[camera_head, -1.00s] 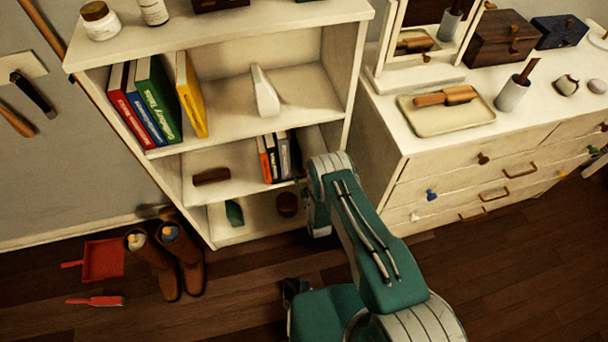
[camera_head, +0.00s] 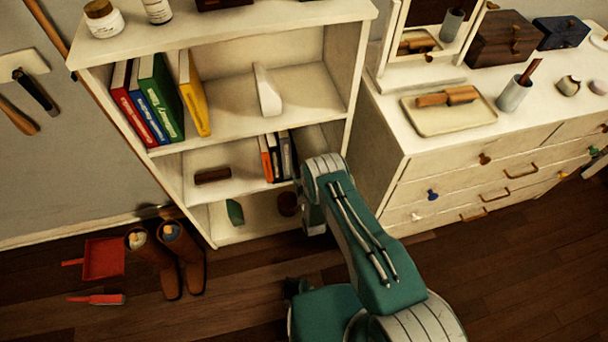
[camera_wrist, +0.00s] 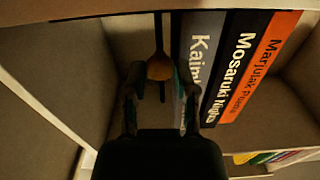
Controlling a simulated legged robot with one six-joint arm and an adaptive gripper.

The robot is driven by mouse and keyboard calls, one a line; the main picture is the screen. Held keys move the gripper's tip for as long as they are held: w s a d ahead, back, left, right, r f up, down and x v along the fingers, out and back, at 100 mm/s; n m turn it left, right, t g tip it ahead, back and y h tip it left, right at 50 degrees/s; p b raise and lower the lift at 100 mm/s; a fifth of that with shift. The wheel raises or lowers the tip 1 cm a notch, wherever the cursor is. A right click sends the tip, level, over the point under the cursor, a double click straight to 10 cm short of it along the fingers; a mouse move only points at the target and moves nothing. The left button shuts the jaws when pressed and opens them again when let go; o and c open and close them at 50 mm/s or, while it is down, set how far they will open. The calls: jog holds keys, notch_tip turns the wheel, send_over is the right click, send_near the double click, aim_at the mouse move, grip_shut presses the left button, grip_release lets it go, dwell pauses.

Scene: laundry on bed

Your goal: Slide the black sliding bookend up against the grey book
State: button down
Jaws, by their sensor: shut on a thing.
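In the wrist view the grey book (camera_wrist: 200,52) stands upright, its spine facing me. The black sliding bookend (camera_wrist: 158,32) shows as a thin dark upright edge to its left, with a narrow gap between them. A rounded orange-brown knob (camera_wrist: 160,67) sits on the bookend's front. My gripper (camera_wrist: 158,82) has one dark finger on each side of the knob and is shut on it; the exact contact is dim. In the head view the grey book (camera_head: 285,155) stands on the middle shelf; my arm hides the gripper and the bookend.
A black book (camera_wrist: 236,65) and an orange book (camera_wrist: 262,65) stand beside the grey one, on the side away from the bookend. The shelf above (camera_head: 235,130) is close over them. A brown block (camera_head: 212,175) lies farther left on the same shelf.

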jog(key=shift+a+r, duration=0.1)
jog(key=shift+a, duration=0.75)
jog(key=shift+c, duration=2.2)
grip_release()
jog(key=shift+a, duration=0.1)
jog(key=shift+s, duration=0.1)
jog(key=v, duration=1.2)
